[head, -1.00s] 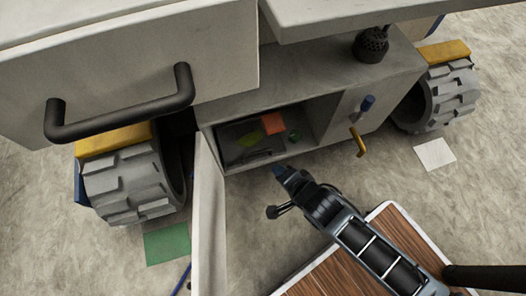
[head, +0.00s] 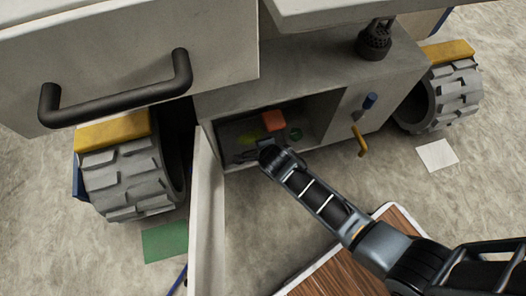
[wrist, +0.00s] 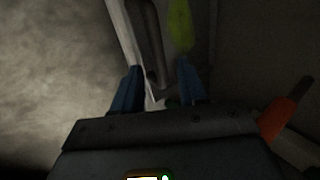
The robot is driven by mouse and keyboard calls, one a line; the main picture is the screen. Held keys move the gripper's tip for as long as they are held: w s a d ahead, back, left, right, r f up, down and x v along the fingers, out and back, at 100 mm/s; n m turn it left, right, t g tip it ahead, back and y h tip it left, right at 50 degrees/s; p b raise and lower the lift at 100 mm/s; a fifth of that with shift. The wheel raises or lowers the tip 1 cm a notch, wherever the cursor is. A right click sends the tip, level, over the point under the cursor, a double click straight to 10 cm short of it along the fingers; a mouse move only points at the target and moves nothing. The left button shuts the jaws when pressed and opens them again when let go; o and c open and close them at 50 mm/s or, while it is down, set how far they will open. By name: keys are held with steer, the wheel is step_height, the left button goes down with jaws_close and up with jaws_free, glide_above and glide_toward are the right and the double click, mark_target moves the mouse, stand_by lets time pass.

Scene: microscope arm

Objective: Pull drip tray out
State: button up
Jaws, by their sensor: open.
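The drip tray looks to be the dark flat piece (head: 231,129) low inside the open compartment under the grey body in the head view. Its front is partly hidden by my arm. My gripper (head: 268,152) is at the compartment mouth. In the wrist view, the blue fingers of my gripper (wrist: 160,88) are apart. A pale strip with a dark recess lies ahead and partly between them; I cannot tell whether it is the tray's edge, or whether the fingers touch it.
An orange block (head: 273,120), a yellow-green piece (head: 247,139) and a green piece (head: 295,134) lie inside the compartment. An open pale door (head: 207,215) stands left of my arm. A yellow handle (head: 358,140) sticks out at the right. Treaded wheels flank the compartment.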

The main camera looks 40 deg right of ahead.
steer(key=shift+w+f, duration=0.25)
steer(key=shift+f, duration=0.1)
steer(key=shift+d, duration=0.1)
steer(key=shift+c, duration=0.2)
jaws_close()
